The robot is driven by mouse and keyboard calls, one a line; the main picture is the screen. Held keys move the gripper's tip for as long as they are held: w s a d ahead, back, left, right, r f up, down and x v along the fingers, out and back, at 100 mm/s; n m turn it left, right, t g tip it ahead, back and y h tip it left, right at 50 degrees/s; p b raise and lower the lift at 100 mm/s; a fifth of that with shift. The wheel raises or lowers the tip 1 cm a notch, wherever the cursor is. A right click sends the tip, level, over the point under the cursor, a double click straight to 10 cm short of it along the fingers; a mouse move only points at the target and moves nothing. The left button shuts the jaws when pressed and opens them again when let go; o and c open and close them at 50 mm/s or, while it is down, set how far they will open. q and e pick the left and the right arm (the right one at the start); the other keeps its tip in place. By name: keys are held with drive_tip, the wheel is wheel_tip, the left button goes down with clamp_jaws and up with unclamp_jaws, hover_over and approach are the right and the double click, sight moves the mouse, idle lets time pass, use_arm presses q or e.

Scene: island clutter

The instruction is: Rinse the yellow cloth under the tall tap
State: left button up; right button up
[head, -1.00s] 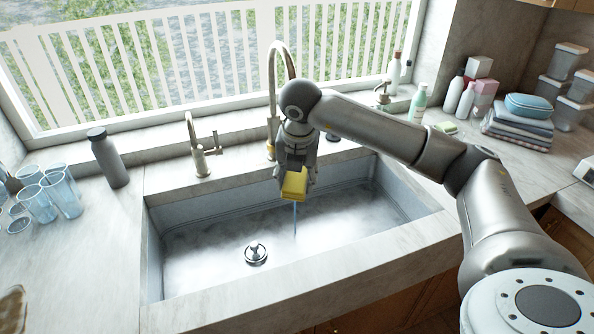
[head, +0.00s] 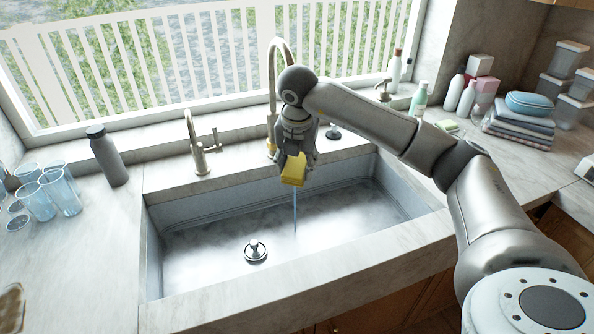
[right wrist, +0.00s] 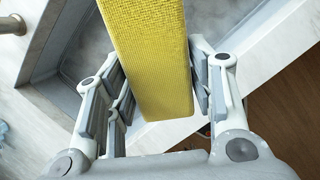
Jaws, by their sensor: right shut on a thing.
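My right gripper (head: 294,157) is shut on the yellow cloth (head: 293,172), which looks like a thick, textured block. It holds the cloth above the sink basin (head: 190,240), in front of the tall tap (head: 271,75). A thin blue stream of water (head: 295,212) runs down below the cloth into the basin. The tap's spout end is hidden behind my arm. In the right wrist view the cloth (right wrist: 150,55) sits between the fingers of the gripper (right wrist: 160,95). My left gripper is not in view.
A short tap (head: 200,150) and a dark bottle (head: 107,155) stand left of the tall tap. Glasses (head: 45,190) stand on the left counter. A metal drain plug (head: 256,250) sits in the basin. Bottles (head: 460,92) and folded towels (head: 520,125) are at right.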

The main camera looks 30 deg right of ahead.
drive_tip(key=shift+w+d, duration=0.6)
drive_tip(key=shift+w, duration=0.35)
drive_tip(key=shift+w+d, duration=0.6)
drive_tip(key=shift+w, duration=0.4)
drive_tip(key=shift+w+d, duration=0.6)
drive_tip(key=shift+w, duration=0.35)
drive_tip(key=shift+a, duration=0.65)
drive_tip(key=shift+d, duration=0.2)
drive_tip(key=shift+d, duration=1.1)
drive_tip(key=shift+r+p, duration=0.45)
drive_tip(key=shift+r, duration=0.05)
